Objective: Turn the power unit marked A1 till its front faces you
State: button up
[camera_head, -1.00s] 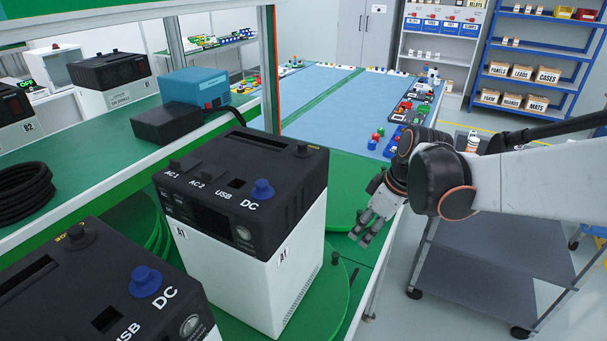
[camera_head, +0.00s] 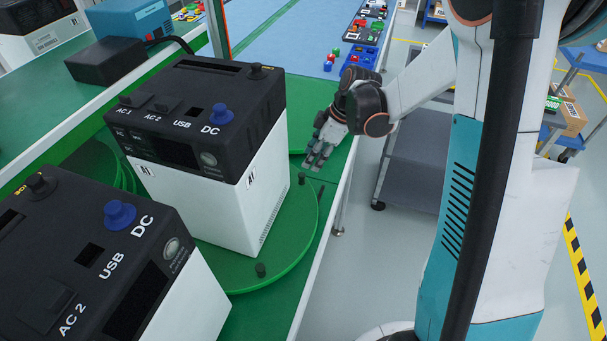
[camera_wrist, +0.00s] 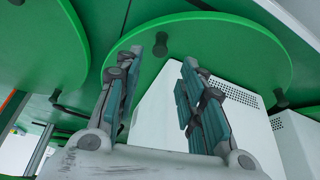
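The power unit marked A1 (camera_head: 195,195) is a white box with a black top. It stands upright on a round green turntable (camera_head: 285,235). Its black front panel (camera_head: 165,150), with a dark screen and A1 tags, faces the lower left of the head view, partly towards me; its vented side faces right. My gripper (camera_head: 312,160) hangs right of the unit, by the turntable's far right rim. In the wrist view my gripper (camera_wrist: 174,58) has its fingers apart with nothing between them. The unit's white vented wall (camera_wrist: 240,95) is partly hidden behind the right finger.
Dark pegs stand on the turntable, one near (camera_head: 261,269) and one far (camera_head: 301,178). A second power unit (camera_head: 110,265) is close at the lower left. A black box (camera_head: 118,60) and a blue device (camera_head: 130,18) sit on the shelf behind. A grey cart (camera_head: 415,160) stands right.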

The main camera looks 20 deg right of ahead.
aim_at(302, 174)
jog(key=b+x, duration=0.2)
jog(key=x, duration=0.5)
jog(key=shift+w+a+f, duration=0.1)
jog(key=shift+a+f, duration=0.05)
jog(key=shift+f, duration=0.2)
grip_shut()
